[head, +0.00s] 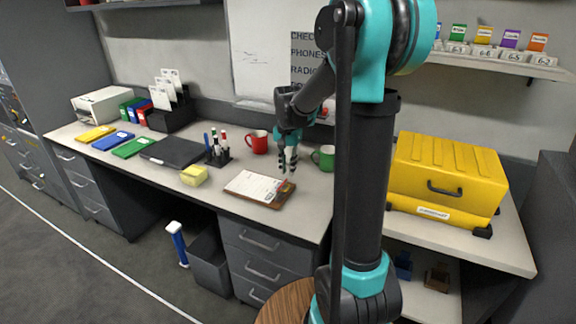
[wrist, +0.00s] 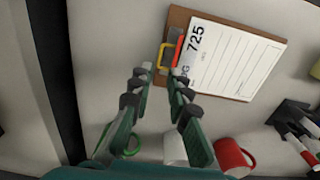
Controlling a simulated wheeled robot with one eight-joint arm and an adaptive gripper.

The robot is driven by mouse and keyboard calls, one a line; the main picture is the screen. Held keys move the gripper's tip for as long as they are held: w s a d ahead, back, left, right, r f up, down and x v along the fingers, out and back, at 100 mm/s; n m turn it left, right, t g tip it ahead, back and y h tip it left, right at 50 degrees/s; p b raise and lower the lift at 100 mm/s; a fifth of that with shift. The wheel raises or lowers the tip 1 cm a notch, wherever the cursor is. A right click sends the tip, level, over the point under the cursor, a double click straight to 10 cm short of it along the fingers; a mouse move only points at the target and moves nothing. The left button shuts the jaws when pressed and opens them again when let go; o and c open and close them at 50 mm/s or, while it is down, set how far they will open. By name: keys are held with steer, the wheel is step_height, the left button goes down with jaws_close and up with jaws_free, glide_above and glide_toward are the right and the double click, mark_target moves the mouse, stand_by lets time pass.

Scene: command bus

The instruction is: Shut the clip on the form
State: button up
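The clipboard (head: 245,191) lies on the desk and carries a white form (head: 258,185) with printed lines and the number 725. In the wrist view the board (wrist: 262,40) is at the top, with the form (wrist: 235,60) on it. I cannot tell how far the clip is raised. My gripper (wrist: 160,76) is open and empty, its fingertips just below the clip in the wrist view. In the head view my gripper (head: 287,164) hangs over the board's right end.
A red mug (head: 257,142) and a green mug (head: 325,157) stand behind, either side of my gripper. A pen holder (head: 217,154) and yellow sponge-like block (head: 194,175) are to the left. A yellow case (head: 447,170) stands at right.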

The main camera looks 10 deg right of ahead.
steer(key=shift+s+f, duration=0.1)
steer(key=shift+f, duration=3.5)
